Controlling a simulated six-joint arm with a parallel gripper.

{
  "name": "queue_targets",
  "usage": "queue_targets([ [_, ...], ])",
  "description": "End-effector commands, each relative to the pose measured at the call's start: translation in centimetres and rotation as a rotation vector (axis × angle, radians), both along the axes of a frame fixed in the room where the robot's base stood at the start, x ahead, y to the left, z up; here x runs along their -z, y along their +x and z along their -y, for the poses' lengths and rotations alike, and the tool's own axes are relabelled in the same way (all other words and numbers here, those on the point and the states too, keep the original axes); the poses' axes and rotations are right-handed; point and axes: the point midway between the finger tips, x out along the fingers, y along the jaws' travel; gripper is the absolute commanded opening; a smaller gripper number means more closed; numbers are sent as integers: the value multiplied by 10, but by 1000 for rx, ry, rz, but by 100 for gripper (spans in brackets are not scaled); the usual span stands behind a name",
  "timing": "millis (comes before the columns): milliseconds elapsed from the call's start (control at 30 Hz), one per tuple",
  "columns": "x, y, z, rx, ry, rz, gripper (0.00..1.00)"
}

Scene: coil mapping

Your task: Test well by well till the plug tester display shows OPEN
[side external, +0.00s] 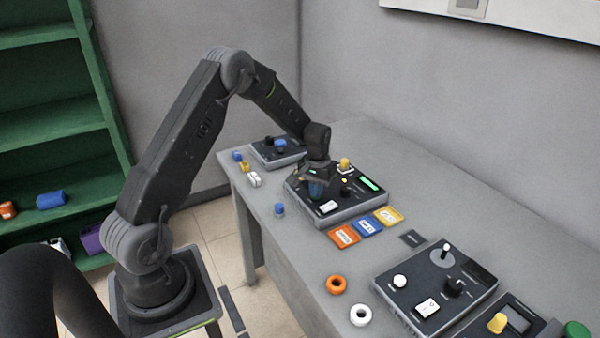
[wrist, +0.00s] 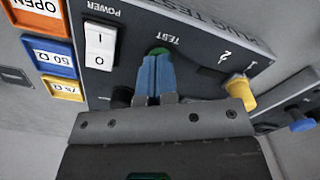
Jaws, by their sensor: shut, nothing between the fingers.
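The plug tester (side external: 345,207) is a dark box on the table, with a lit green display (side external: 369,184) whose text is too small to read. A yellow plug (side external: 344,163) stands upright on it; in the wrist view the plug (wrist: 240,92) is by the marks 1 and 2, and I cannot tell which well holds it. My gripper (side external: 317,190) is over the tester, pointing down. In the wrist view its blue fingers (wrist: 156,62) are shut and empty at the green TEST button (wrist: 158,50). I cannot tell whether they press it.
Orange OPEN (side external: 343,236), blue 50 Ω (side external: 367,226) and yellow 75 Ω (side external: 389,216) cards lie before the tester. A second panel (side external: 436,283) is at right, a smaller box (side external: 277,154) behind. Orange (side external: 336,285) and white (side external: 360,315) rings lie near the front edge.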

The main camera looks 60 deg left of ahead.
Motion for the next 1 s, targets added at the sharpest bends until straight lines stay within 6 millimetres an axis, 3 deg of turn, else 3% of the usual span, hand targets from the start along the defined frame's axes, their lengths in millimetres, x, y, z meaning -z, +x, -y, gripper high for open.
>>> queue_targets([
  [600, -57, 0, 0, 0, 1, 3, 0],
  [1000, -61, 0, 0, 0, 0, 1, 0],
])
